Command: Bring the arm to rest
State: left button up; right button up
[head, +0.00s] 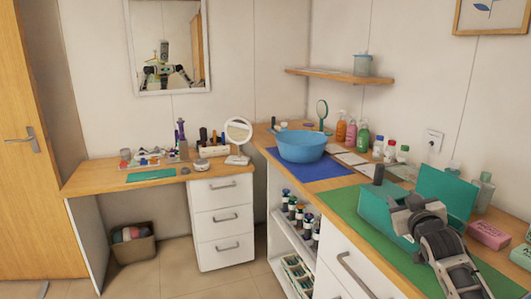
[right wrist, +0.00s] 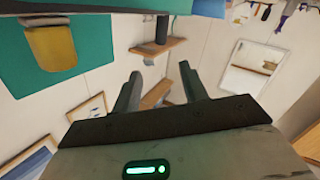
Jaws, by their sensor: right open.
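My right gripper (head: 418,215) is in front of and partly over the teal open box (head: 375,215) on the right counter. Its arm comes in from the lower right. In the right wrist view its two fingers (right wrist: 160,80) stand apart with nothing between them, so it is open and empty. A teal surface (right wrist: 85,45) and a yellow piece (right wrist: 52,45) show at the top left of that view. The gripper hides part of the box's inside. My left gripper is not in view.
The green mat (head: 350,205) lies under the teal box. A shelf (head: 340,76) juts from the wall above.

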jog(key=s+a+f+g+y, duration=0.1)
jog(key=s+a+f, duration=0.35)
jog(key=f, duration=0.25)
jog(key=s+a+f+g+y, duration=0.1)
jog(key=s+a+f, duration=0.2)
jog(key=s+f, duration=0.35)
jog(key=s+a+f+g+y, duration=0.1)
jog(key=s+a+f, duration=0.2)
jog(key=s, duration=0.6)
jog(key=s+a+f+g+y, duration=0.1)
jog(key=s+a+f+g, duration=0.1)
jog(key=s+a+f, duration=0.2)
jog(key=s+a+f+g, duration=0.2)
jog(key=s+a+f, duration=0.2)
jog(key=s+f, duration=0.5)
jog(key=s, duration=0.5)
jog(key=shift+s+a+y, duration=0.25)
jog(key=shift+s+y, duration=0.05)
jog(key=shift+y, duration=0.1)
